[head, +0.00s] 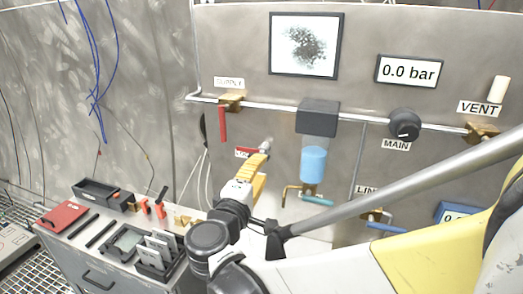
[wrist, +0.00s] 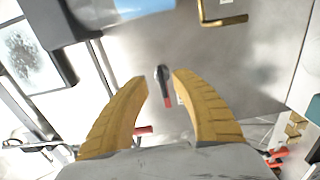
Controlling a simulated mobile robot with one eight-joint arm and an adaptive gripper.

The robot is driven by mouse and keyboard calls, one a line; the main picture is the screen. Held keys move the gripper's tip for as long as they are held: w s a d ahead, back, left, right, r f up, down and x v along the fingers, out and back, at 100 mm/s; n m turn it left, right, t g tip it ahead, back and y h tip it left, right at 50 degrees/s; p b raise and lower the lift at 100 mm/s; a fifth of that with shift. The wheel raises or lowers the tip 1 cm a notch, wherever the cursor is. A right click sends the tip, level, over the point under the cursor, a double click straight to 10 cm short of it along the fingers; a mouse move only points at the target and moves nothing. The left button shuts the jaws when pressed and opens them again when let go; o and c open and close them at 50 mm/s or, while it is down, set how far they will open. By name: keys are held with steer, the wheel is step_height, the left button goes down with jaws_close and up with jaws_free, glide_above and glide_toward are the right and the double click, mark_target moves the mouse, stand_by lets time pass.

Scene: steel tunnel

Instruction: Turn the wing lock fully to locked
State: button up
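My gripper (wrist: 160,78) is open, with its two ridged yellow fingers apart. Between and beyond the fingertips, a small dark handle with a red end (wrist: 163,84) sticks out from the grey panel; it looks like the wing lock. The fingers appear not to touch it. Its exact turn angle is hard to read. In the head view my gripper (head: 258,165) reaches to the panel below the supply valve, beside a partly hidden red-lettered label (head: 243,153). A small grey and red piece (head: 265,145) shows just past the fingertips there.
A red-handled supply valve (head: 223,122) hangs up and left. A blue-filled bowl (head: 313,165) with a brass drain and teal handle (head: 317,200) is close on the right. A bench with tools (head: 75,235) stands lower left.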

steer(key=v, duration=0.6)
steer(key=shift+s, duration=0.25)
steer(key=s+d+f+m+g, duration=0.1)
steer(key=d+f+m+g, duration=0.2)
steer(key=d, duration=0.5)
steer(key=s+d+f+m+g, duration=0.1)
steer(key=d+f+m+g, duration=0.2)
steer(key=d, duration=0.4)
steer(key=s+d+f+m+g+y+b, duration=0.1)
steer(key=s+d+f+m+g+y, duration=0.1)
steer(key=s, duration=0.4)
steer(key=s+d+f+m+g+y+b, duration=0.1)
steer(key=s+d+f+m+y, duration=0.2)
steer(key=s, duration=0.4)
step_height(320, 180, down, 2)
steer(key=m+y, duration=0.1)
steer(key=m, duration=0.1)
steer(key=shift+f+m+g, duration=0.2)
steer(key=shift+m+g, duration=0.2)
steer(key=shift+s+d, duration=0.1)
